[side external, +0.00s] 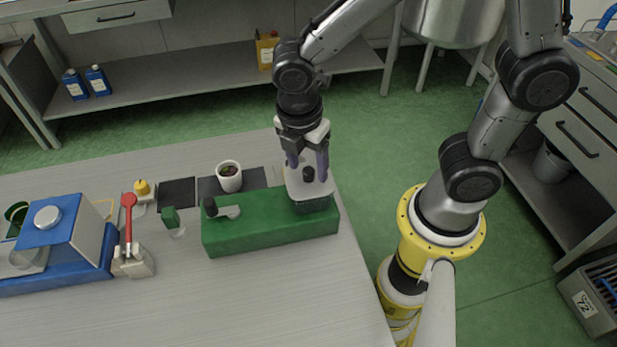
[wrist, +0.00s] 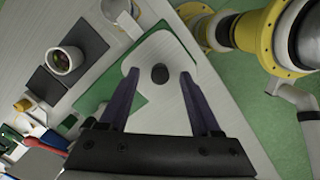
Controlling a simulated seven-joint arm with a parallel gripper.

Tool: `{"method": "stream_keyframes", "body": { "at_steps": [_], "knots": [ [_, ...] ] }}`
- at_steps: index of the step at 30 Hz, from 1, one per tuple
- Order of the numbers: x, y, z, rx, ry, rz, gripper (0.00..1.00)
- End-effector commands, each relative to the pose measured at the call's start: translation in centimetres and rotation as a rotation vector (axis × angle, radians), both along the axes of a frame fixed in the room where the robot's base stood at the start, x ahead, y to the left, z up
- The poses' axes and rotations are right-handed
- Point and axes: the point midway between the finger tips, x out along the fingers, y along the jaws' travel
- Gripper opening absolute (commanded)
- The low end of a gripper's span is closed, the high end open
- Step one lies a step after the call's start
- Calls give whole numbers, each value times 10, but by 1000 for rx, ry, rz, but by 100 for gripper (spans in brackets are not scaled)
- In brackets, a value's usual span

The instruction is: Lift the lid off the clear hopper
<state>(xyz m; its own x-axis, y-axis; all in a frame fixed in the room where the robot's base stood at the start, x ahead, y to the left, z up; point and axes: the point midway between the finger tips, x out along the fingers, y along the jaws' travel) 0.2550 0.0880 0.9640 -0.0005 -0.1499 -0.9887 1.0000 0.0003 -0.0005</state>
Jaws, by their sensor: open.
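The clear hopper (side external: 312,204) stands on the right end of a long green machine body (side external: 262,232). Its pale lid (side external: 319,188) lies on top and has a dark round knob (side external: 308,174). In the wrist view the lid (wrist: 160,47) is a light plate with the black knob (wrist: 160,74) near its middle. My gripper (side external: 308,170) points down over the lid, with its purple fingers apart on either side of the knob. In the wrist view my gripper (wrist: 160,78) is open, and gaps show between the fingers and the knob. The lid hides the hopper's inside.
A white cup with dark contents (side external: 229,176) stands behind the green body on dark mats. To the left are a small green block (side external: 170,217), a red-handled tool (side external: 128,215) in a pale holder, and a blue machine (side external: 65,245). The front of the table is clear.

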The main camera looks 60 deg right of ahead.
Motion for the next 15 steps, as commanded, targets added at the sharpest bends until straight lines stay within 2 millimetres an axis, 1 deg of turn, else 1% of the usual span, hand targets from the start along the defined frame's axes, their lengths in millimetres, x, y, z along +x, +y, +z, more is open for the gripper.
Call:
{"method": "stream_keyframes", "body": {
  "at_steps": [3, 9, 10, 14, 15],
  "knots": [
    [0, -1, -7, 0, 0, 0, 64],
    [0, -1, -7, 0, -1, 0, 64],
    [0, -1, -7, 0, -1, 0, 63],
    [0, -1, -7, 0, -1, 0, 39],
    [0, -1, -7, 0, -1, 0, 32]
  ]
}}
